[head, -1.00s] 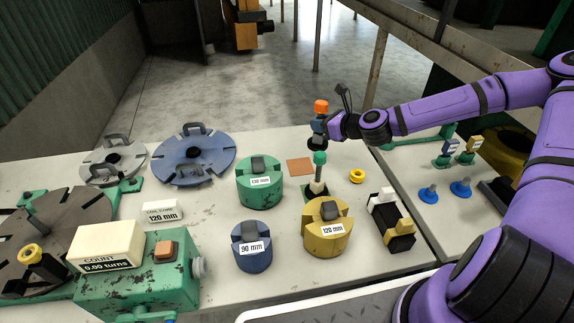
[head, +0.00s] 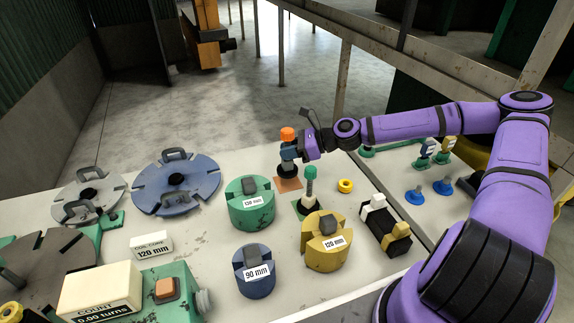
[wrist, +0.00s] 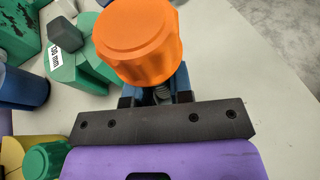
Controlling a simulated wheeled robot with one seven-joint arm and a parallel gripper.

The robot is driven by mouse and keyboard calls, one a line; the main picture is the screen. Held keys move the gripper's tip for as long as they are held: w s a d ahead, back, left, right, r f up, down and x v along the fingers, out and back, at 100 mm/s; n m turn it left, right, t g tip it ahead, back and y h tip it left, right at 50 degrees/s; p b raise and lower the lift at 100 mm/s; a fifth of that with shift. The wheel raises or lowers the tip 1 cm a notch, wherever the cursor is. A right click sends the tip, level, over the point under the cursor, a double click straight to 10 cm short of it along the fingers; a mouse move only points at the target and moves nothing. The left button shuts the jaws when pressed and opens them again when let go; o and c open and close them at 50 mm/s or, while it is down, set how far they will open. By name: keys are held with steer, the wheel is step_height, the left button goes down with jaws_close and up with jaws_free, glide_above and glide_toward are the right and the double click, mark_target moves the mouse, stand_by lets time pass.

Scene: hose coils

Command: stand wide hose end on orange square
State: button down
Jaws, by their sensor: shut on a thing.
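The wide hose end has an orange cap (head: 288,134), a blue-grey body and a wide black foot (head: 286,171). It is upright in my gripper (head: 296,152), which is shut on its body. In the head view its foot overlaps the far part of the orange square (head: 289,185); the near part of the square shows in front. I cannot tell whether the foot touches the square. In the wrist view the orange cap (wrist: 138,45) stands in front of the jaws and hides the foot and the square.
A green-capped hose end (head: 310,175) stands on a green square close to the right. Green (head: 249,203), yellow (head: 326,251) and blue (head: 254,277) drums stand nearer. A blue disc (head: 176,187) lies to the left.

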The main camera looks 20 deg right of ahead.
mark_target(293, 161)
steer(key=shift+f, duration=2.25)
steer(key=shift+f, duration=0.15)
steer(key=c, duration=1)
jaws_free()
